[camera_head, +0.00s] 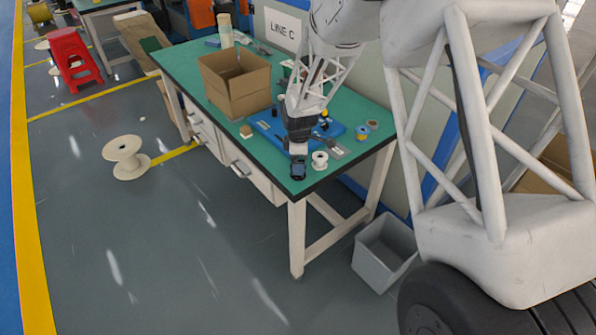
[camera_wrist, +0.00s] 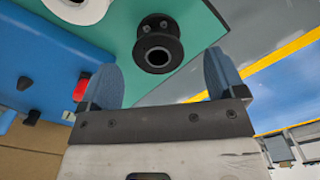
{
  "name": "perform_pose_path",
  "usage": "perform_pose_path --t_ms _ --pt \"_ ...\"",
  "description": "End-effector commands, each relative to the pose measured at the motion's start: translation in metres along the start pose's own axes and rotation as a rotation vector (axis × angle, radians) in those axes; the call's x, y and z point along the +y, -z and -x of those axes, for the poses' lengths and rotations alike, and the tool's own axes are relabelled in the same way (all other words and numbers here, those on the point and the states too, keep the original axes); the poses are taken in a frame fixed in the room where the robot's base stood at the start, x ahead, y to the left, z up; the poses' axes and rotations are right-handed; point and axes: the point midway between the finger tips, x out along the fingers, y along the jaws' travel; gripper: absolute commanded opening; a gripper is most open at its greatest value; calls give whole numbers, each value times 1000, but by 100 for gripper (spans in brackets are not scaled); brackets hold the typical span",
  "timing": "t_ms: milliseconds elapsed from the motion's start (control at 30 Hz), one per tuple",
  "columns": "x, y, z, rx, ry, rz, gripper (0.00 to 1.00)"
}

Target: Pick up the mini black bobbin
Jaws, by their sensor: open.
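The mini black bobbin (camera_wrist: 158,45) stands on the green table top in the wrist view, with its round flange and centre hole facing me. My gripper (camera_wrist: 161,62) is open, with one blue-grey finger to each side of the bobbin in the picture. The bobbin lies beyond the fingertips, and no contact shows. In the head view my gripper (camera_head: 298,172) is over the front corner of the table. There the bobbin cannot be told apart from the dark fingers.
A white spool (camera_head: 320,160) stands close to the right of my gripper; it also shows in the wrist view (camera_wrist: 78,6). A blue tray (camera_head: 272,130) lies behind. An open cardboard box (camera_head: 236,88) is further back. The table edge is close by.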

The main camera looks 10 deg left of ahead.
Motion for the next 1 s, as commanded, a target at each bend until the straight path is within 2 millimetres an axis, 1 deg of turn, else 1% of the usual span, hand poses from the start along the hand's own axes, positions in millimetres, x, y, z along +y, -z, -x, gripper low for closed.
perform_pose_path --t_ms 267,433,567,800,1000 --pt "0 0 0 0 0 0 89" --pt "0 0 -5 0 1 0 89" --pt "1 1 -15 0 0 0 89" --pt "2 2 -40 0 0 0 89" --pt "2 2 -52 0 0 0 89"
